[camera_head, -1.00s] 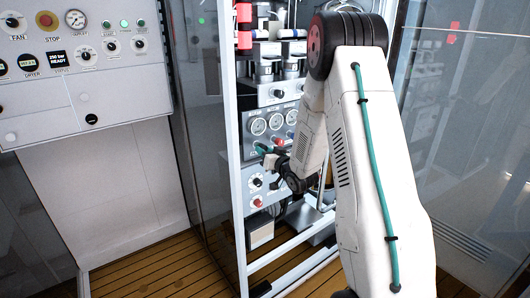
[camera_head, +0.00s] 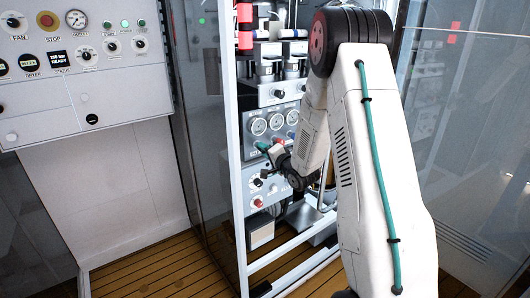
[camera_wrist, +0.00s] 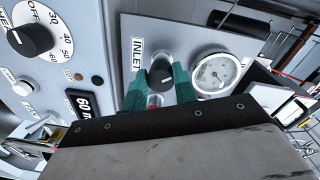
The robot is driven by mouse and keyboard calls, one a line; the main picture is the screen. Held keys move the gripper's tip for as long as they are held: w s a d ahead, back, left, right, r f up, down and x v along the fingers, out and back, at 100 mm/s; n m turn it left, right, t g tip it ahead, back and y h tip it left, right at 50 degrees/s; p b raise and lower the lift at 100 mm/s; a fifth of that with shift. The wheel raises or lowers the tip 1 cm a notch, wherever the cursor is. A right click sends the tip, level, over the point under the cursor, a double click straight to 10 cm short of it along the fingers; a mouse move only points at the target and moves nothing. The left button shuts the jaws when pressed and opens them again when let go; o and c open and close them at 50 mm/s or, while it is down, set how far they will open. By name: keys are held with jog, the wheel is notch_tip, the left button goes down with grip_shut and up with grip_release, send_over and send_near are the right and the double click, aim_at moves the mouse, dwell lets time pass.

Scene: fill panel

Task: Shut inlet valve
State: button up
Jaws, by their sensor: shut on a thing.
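The inlet valve is a round black knob (camera_wrist: 160,78) with a pale pointer mark, beside an "INLET" label (camera_wrist: 137,55) on a grey panel in the wrist view. My gripper (camera_wrist: 160,90) has its two green fingers on either side of the knob and is shut on it. Part of the knob and the fingertips' contact is hard to see. In the head view my gripper (camera_head: 270,149) is at the panel below the row of gauges, and the knob cannot be made out there.
A white round gauge (camera_wrist: 215,75) sits close to the right of the knob. A black timer dial (camera_wrist: 30,40) and a small display (camera_wrist: 84,103) are to the left. A metal frame post (camera_head: 236,180) stands left of my arm; a control panel (camera_head: 85,65) is further left.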

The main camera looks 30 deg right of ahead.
jog(key=shift+m+y, duration=0.3)
jog(key=shift+m, duration=3.2)
jog(key=o, duration=1)
jog(key=shift+r, duration=0.1)
jog(key=shift+c, duration=0.2)
jog(key=s, duration=0.7)
jog(key=shift+s+d+r, duration=0.15)
jog(key=shift+s, duration=0.25)
